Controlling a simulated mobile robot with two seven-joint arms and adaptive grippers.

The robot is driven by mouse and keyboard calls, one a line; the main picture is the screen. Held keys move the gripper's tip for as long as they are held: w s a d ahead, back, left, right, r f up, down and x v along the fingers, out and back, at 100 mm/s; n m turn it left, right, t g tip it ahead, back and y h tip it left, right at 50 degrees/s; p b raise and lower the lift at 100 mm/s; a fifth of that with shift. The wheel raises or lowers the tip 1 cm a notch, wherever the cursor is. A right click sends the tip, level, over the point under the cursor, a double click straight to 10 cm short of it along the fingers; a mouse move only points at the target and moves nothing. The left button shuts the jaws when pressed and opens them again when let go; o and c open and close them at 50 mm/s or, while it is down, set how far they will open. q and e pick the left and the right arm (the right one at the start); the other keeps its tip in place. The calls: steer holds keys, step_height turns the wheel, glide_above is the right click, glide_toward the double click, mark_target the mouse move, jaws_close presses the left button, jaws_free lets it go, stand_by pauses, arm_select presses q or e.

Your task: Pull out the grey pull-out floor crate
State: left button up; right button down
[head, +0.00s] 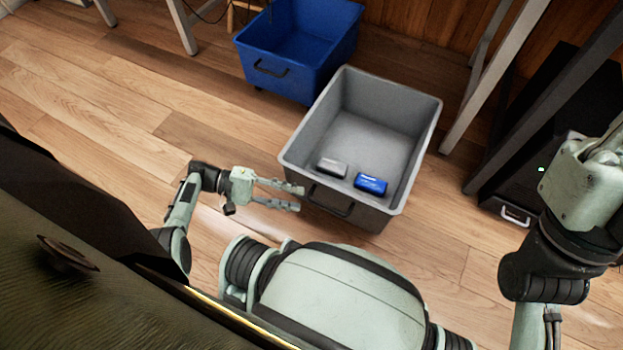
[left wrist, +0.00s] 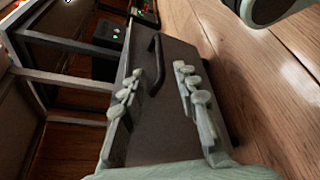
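The grey crate (head: 357,135) stands on the wooden floor, with a dark handle (head: 331,201) on its near side. A grey item (head: 332,167) and a blue item (head: 371,183) lie inside it. My left gripper (head: 299,198) is open, its two fingers pointing at the crate's near left corner. In the left wrist view, the crate's front face (left wrist: 170,95) and its black handle (left wrist: 156,65) show beyond and between the open fingers (left wrist: 158,88). The fingers are not closed around the handle. My right arm shows at the right of the head view, but its gripper is out of view.
A blue crate (head: 298,45) stands behind and left of the grey crate. Grey table legs (head: 495,75) and a black cabinet (head: 545,130) with a small green light are on the right. The wooden floor (head: 110,100) to the left is clear.

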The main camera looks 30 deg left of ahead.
arm_select(q)
steer(key=v, duration=0.3)
steer(key=shift+a, duration=0.25)
stand_by(0.4)
